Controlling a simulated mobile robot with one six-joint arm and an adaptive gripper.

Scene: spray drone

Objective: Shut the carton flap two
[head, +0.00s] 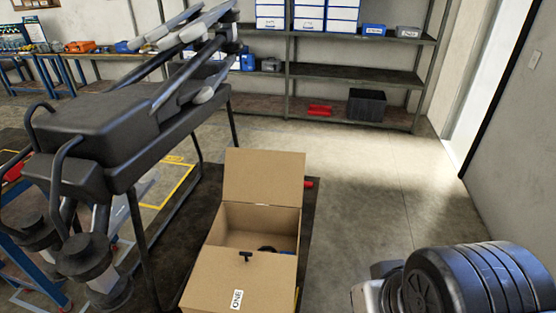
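A brown cardboard carton (216,228) stands open low in the middle of the head view. Its far flap (263,178) stands up from the back edge, with no label visible on it. The near flap (225,275) carries a label reading "ONE" and appears to lie over the front half of the carton. A small black tab (246,257) sits at its far edge. Through the open back half, a dark item (267,249) shows inside, partly hidden. My gripper is not in view; only a dark ribbed part of my arm shows at bottom right.
A large dark drone with folded arms (110,130) rests on a stand (140,235) to the left. The carton stands on a dark surface (190,245). Shelving (340,75) with boxes and bins lines the back. Concrete floor (385,190) is clear to the right.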

